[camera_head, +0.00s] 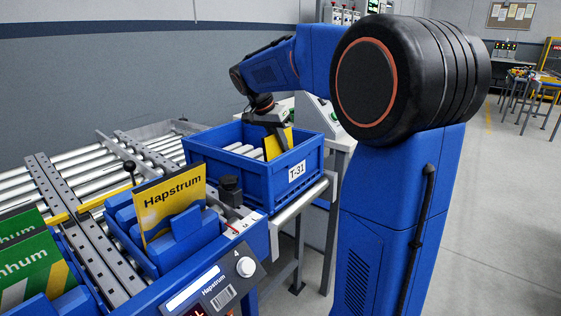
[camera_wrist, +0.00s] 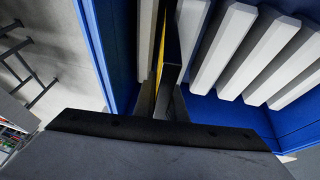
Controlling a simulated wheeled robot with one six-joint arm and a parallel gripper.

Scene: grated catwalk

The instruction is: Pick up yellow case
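A yellow case (camera_head: 278,144) stands tilted inside the blue bin (camera_head: 230,176) marked T-31. In the wrist view the case (camera_wrist: 161,48) shows nearly edge-on, as a thin yellow and dark strip. My gripper (camera_head: 274,140) reaches down into the bin from above, with its fingers on both sides of the case. In the wrist view the gripper (camera_wrist: 165,95) is closed close around it. The case's lower part is hidden by the bin wall, so I cannot tell whether it touches the bottom. Another yellow case, lettered Hapstrum (camera_head: 170,201), stands upright in a blue holder (camera_head: 180,243).
Grey slats (camera_wrist: 255,55) line the bin beside the case. The bin stands at the end of a roller conveyor (camera_head: 88,182). Green cases (camera_head: 30,268) stand at the left. A control panel (camera_head: 215,290) is at the front. Open floor (camera_head: 490,220) lies to the right.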

